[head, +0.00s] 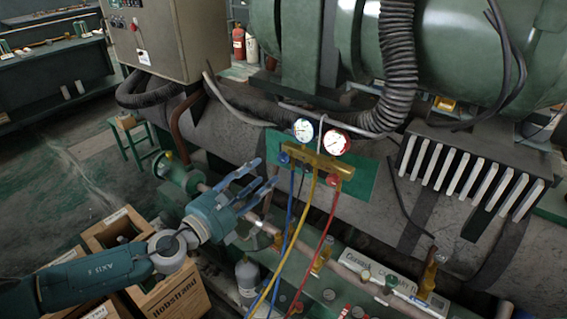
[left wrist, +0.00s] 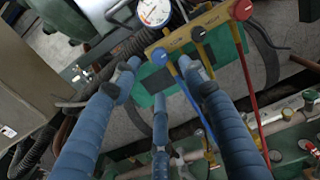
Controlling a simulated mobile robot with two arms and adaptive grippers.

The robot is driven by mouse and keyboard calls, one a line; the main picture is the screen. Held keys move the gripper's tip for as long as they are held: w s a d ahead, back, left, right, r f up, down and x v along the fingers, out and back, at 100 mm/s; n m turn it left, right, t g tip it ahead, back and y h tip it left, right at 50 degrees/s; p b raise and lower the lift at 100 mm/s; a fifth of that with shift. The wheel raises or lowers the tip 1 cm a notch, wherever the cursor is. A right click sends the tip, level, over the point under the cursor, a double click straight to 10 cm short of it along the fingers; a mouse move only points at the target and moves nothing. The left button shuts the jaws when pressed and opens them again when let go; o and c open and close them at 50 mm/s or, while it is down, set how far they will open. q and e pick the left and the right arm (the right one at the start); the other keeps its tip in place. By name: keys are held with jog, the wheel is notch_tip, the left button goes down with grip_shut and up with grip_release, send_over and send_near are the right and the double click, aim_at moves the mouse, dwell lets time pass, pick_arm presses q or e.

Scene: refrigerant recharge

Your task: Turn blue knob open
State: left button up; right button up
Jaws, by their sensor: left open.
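The blue knob (head: 284,158) is at the left end of the brass gauge manifold (head: 318,160), below the left gauge. It also shows in the left wrist view (left wrist: 159,57), just beyond the fingertips. My left gripper (head: 265,173) is open and empty, its blue fingers pointing at the knob from the lower left. In the left wrist view the spread fingers (left wrist: 157,75) lie on either side of the knob's line, with a third finger below. I cannot tell whether any finger touches it. My right gripper is in neither view.
A red knob (head: 333,180) is at the manifold's right end. Blue, yellow and red hoses (head: 300,225) hang below, close to my fingers. A green plate (head: 360,180) and a large grey pipe (head: 375,215) lie behind.

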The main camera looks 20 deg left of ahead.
aim_at(281, 159)
pick_arm(q)
jog(key=p+x, duration=0.1)
jog(key=x, duration=0.4)
jog(key=shift+w+r+p, duration=0.2)
jog(key=shift+w+p, duration=0.05)
jog(key=shift+p, duration=0.05)
jog(key=x, duration=0.3)
jog(key=shift+w+d+f+p, duration=0.15)
jog(key=shift+w+f+p, duration=0.05)
jog(key=shift+p, duration=0.1)
jog(key=shift+w+d, duration=0.1)
jog(key=shift+w, duration=0.25)
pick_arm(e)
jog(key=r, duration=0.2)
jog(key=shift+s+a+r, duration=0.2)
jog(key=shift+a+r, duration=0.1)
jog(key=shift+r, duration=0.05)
pick_arm(q)
grip_shut()
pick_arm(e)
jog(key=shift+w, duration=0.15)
